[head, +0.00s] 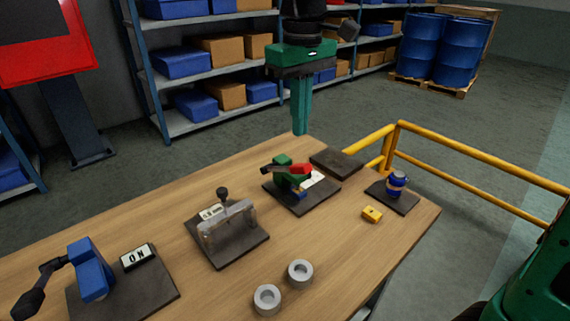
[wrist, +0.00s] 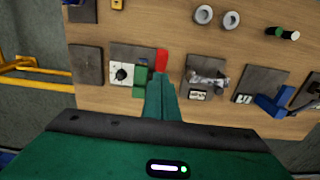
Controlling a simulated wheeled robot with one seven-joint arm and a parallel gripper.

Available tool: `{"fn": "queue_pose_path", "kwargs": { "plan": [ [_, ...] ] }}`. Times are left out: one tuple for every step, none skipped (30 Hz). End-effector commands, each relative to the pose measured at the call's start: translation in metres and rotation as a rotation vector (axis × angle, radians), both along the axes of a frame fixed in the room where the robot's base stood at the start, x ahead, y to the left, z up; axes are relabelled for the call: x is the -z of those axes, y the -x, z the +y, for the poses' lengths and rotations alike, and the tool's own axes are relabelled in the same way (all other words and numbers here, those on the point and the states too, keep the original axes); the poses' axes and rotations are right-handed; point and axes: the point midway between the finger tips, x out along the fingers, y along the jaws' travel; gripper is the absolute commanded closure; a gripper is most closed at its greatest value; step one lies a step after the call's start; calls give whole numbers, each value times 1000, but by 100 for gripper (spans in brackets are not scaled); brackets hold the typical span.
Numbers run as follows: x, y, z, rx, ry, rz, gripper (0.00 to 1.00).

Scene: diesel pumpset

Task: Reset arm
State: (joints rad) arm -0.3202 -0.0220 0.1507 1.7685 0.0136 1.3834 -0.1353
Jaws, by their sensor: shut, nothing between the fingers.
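My gripper (head: 299,131) is green and points straight down at the back edge of the wooden table (head: 160,228) in the head view. Its fingers are together with nothing between them. In the wrist view the shut fingers (wrist: 161,78) reach toward the green and red device (wrist: 141,82). In the head view that device (head: 288,178) stands on a dark plate in front of my gripper, with a clear gap between them.
A yellow rail (head: 470,172) and shelves (head: 215,60) stand beyond.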

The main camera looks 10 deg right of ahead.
Motion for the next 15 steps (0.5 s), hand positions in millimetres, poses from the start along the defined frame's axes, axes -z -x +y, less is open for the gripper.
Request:
{"fn": "queue_pose_path", "kwargs": {
  "plan": [
    [0, 0, 0, 0, 0, 0, 100],
    [0, 0, -1, 1, 0, 0, 100],
    [1, 0, -3, 8, 1, -1, 100],
    [2, 0, -7, 17, 1, 0, 100],
    [3, 1, -13, 31, 3, -1, 100],
    [5, 2, -23, 58, 5, -2, 100],
    [8, 4, -33, 84, 7, -2, 100],
    [11, 6, -46, 116, 9, -3, 100],
    [16, 9, -64, 165, 12, -6, 100],
    [20, 13, -81, 208, 14, -6, 100],
    [25, 18, -97, 253, 16, -7, 100],
    [32, 26, -120, 316, 19, -9, 100],
    [38, 34, -137, 364, 21, -8, 100],
    [44, 41, -154, 413, 22, -10, 100],
    [52, 53, -175, 478, 23, -9, 100]
  ]
}}
